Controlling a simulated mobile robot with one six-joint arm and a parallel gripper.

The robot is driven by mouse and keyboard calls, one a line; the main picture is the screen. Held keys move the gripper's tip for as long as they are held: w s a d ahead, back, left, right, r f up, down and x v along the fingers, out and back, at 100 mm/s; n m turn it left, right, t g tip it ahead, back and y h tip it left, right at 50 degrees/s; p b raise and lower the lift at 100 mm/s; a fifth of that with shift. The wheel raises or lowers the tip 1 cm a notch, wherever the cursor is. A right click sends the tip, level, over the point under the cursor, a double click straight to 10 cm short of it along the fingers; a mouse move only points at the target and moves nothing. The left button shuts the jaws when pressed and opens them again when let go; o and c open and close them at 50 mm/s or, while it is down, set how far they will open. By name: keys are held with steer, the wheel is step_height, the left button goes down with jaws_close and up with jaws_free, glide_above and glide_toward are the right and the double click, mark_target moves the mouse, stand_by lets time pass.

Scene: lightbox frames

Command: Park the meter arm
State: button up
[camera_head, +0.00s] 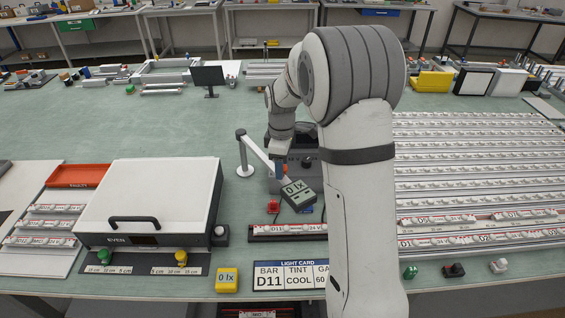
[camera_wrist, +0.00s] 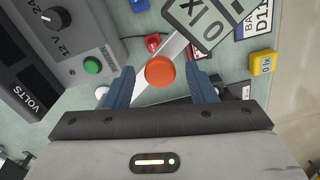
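The meter arm (camera_head: 256,150) is a pale bar reaching from a white post (camera_head: 243,160) to a dark-framed meter (camera_head: 298,193) reading 0 lx. In the wrist view the bar (camera_wrist: 174,47) runs under my gripper, and the meter (camera_wrist: 204,18) is partly cut off at the top. An orange-red round knob (camera_wrist: 160,71) sits over the bar. My gripper (camera_wrist: 161,75) has its blue fingers either side of the knob, with visible gaps. In the head view my gripper (camera_head: 280,170) points down at the bar, and the knob is hidden.
A dark power supply (camera_wrist: 70,50) stands close beside my gripper. A red button (camera_head: 273,206) lies near the meter. The white EVEN lightbox (camera_head: 150,195) is left, a yellow 0 lx block (camera_head: 227,280) and light card (camera_head: 290,275) in front, light-bar racks (camera_head: 470,170) right.

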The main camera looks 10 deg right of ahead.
jaws_close()
stand_by(0.3)
steer(key=shift+s+a, duration=0.15)
steer(key=shift+a, duration=0.35)
steer(key=a+m+b, duration=0.2)
steer(key=a+m, duration=0.4)
steer(key=a, duration=0.7)
steer(key=shift+s+a+b, duration=0.2)
steer(key=shift+s+b, duration=0.2)
steer(key=shift+s, duration=0.05)
steer(key=shift+o, duration=0.3)
jaws_free()
